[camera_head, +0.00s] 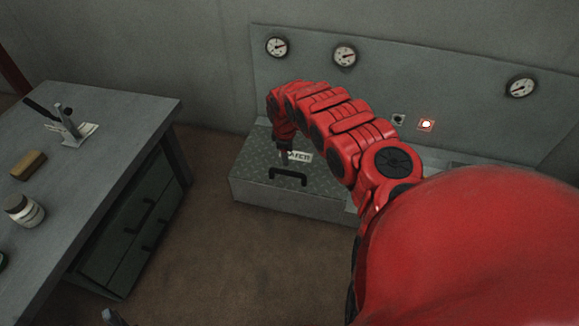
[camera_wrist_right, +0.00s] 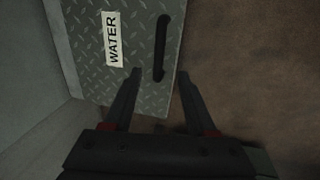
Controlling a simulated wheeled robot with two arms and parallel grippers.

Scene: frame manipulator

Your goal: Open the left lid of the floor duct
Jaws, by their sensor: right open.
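The left lid (camera_head: 312,178) of the floor duct is a grey diamond-plate panel, lying flat and shut on the duct box. It carries a white label reading WATER (camera_wrist_right: 112,38) and a black bar handle (camera_head: 288,174). My right gripper (camera_head: 270,183) is above the lid, close to the handle and pointing down. In the right wrist view my right gripper (camera_wrist_right: 159,80) is open and empty, with the handle (camera_wrist_right: 161,45) ahead between the lines of its fingers. My red right arm hides the duct's middle. Only a small dark tip, possibly my left gripper (camera_head: 113,317), shows at the bottom edge.
A grey workbench (camera_head: 130,110) with drawers stands at the left, holding a clamp-like tool (camera_head: 67,125), a brown block (camera_head: 28,165) and a white jar (camera_head: 24,210). The brown floor in front is clear.

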